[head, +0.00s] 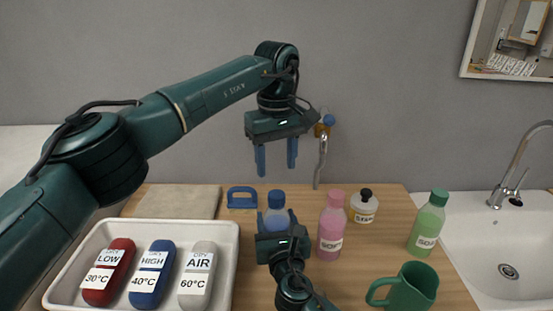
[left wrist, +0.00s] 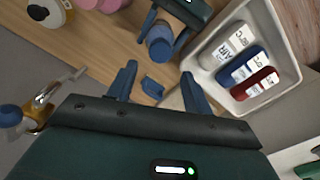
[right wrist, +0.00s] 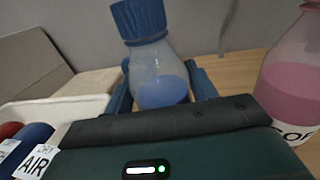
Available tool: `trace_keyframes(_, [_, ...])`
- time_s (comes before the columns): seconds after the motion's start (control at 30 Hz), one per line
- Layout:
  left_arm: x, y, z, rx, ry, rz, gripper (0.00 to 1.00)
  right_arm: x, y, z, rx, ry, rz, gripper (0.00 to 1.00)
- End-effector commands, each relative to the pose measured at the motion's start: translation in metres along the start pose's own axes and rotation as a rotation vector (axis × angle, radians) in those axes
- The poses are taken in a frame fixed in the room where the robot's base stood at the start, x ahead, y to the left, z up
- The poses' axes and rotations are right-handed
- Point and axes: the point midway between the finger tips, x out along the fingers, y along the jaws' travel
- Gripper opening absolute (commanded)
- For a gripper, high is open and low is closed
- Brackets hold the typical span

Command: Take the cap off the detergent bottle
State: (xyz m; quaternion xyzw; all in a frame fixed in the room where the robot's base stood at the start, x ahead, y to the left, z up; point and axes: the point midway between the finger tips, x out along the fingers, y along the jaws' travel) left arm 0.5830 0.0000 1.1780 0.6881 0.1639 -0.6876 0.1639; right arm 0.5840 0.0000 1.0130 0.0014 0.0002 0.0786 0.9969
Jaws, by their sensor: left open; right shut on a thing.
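A clear bottle with blue liquid (right wrist: 160,82) and a ribbed blue cap (right wrist: 138,20) stands upright on the wooden counter. Its cap is on; no label shows. In the head view the cap (head: 276,198) shows above my right gripper (head: 283,228), which is shut on the bottle's body and hides most of it. My left gripper (head: 276,162) is open and empty, pointing down above and behind the bottle. The left wrist view shows the cap (left wrist: 160,50) beyond the open left fingers (left wrist: 158,74).
A pink bottle (head: 331,228), a small black-capped bottle (head: 364,207), a green SOAP bottle (head: 428,223) and a green mug (head: 408,288) stand right. A white tray (head: 226,232) with three labelled pieces is left. A blue handled object (head: 241,197) lies behind. A sink (head: 509,235) is far right.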

Motion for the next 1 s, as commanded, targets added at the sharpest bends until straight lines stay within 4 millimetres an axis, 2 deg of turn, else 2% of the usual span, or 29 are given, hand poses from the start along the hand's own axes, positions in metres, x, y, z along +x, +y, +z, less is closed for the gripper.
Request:
trace_keyframes(0.17, [0.006,0.0,0.0,0.075,-0.002,-0.001,0.51,0.0,0.0,-0.001,0.0,0.002,0.0,0.0])
trace_keyframes(0.5, [0.055,-0.001,0.001,0.077,-0.004,-0.002,0.51,0.0,0.0,-0.001,0.0,0.002,0.0,0.0])
trace_keyframes(0.7, [0.076,-0.001,0.001,0.076,-0.003,-0.002,0.51,0.0,0.0,-0.001,0.0,0.002,0.0,0.0])
trace_keyframes(1.0, [0.081,0.0,0.0,0.075,-0.001,0.0,0.51,0.0,0.0,-0.001,0.0,0.002,0.0,0.0])
